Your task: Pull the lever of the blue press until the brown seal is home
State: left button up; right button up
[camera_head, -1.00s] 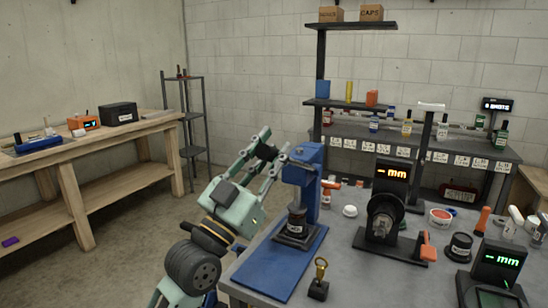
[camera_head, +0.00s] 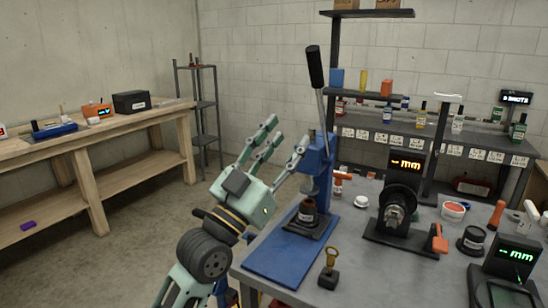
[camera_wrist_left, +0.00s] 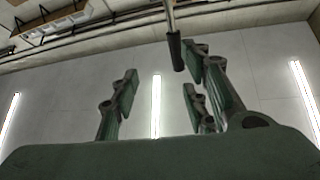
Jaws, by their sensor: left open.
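The blue press (camera_head: 318,160) stands at the bench's left end. Its lever (camera_head: 316,70), a metal rod with a black grip, points up. In the left wrist view the lever (camera_wrist_left: 174,50) hangs into the top, near the right-hand fingers. The press ram (camera_head: 310,185) is above a dark, brownish part on the press base. The brown seal (camera_head: 308,204) seems to be at this part's top; how deep it sits I cannot tell. My left gripper (camera_head: 283,141) is open and empty, left of the press and below the lever's grip. My right gripper is out of view.
The grey bench (camera_head: 350,258) carries a blue mat (camera_head: 278,262), a small stand with a brass-coloured handle (camera_head: 330,268) and a dark gauge (camera_head: 400,205) right of the press. Shelving (camera_head: 365,95) rises behind. Floor is open left of my arm, before a wooden bench (camera_head: 95,160).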

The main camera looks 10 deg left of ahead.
pick_arm(q)
jog(key=v, duration=1.1)
jog(key=shift+s+f, duration=0.2)
jog(key=shift+a, duration=0.15)
